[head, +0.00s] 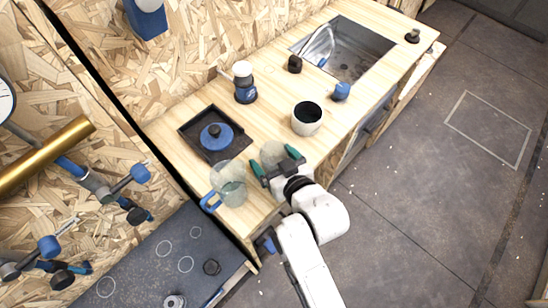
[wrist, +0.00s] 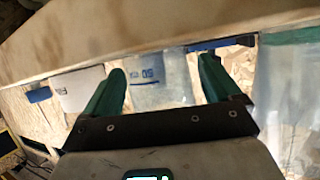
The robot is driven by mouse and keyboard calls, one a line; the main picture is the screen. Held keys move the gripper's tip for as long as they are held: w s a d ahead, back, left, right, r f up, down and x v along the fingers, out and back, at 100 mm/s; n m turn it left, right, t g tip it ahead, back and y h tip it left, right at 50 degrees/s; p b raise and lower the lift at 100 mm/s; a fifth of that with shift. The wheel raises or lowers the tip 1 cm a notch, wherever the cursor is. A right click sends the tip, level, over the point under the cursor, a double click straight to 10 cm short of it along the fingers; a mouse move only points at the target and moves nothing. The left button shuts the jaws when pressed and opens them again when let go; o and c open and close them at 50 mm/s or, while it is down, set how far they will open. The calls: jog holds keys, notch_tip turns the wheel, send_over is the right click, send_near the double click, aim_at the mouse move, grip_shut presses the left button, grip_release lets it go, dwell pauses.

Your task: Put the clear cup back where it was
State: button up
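A clear cup (head: 272,154) is between the two green fingers of my gripper (head: 275,162), over the near part of the wooden counter (head: 283,100). In the wrist view the cup (wrist: 160,85) fills most of the space between the fingertips of my gripper (wrist: 163,73), with blue markings showing on or through it. The fingers are wide apart, one on each side. I cannot tell whether both press on the cup, or whether its base touches the counter.
A clear pitcher (head: 233,192) with a blue handle stands close left of the cup. A sink (head: 355,60) is farther back; a dark stovetop (head: 150,255) is lower left.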

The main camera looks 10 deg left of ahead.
jog(key=shift+o, duration=0.2)
jog(key=shift+r, duration=0.2)
jog(key=b+v, duration=0.1)
jog(key=v, duration=1.1)
jog(key=s+d+f+m+g+h, duration=0.2)
jog(key=s+d+f+h, duration=0.15)
jog(key=d, duration=0.35)
jog(key=s+d+f+m+g+h, duration=0.1)
jog(key=s+d+f+g+h, duration=0.15)
jog(key=d+f, duration=0.35)
jog(key=s+d+f+m+g+h, duration=0.1)
jog(key=s+d+m+g, duration=0.3)
jog(key=s+d, duration=0.7)
jog(key=shift+d+f+g+h, duration=0.3)
jog(key=shift+f+g+h, duration=0.1)
jog(key=shift+f+g, duration=0.35)
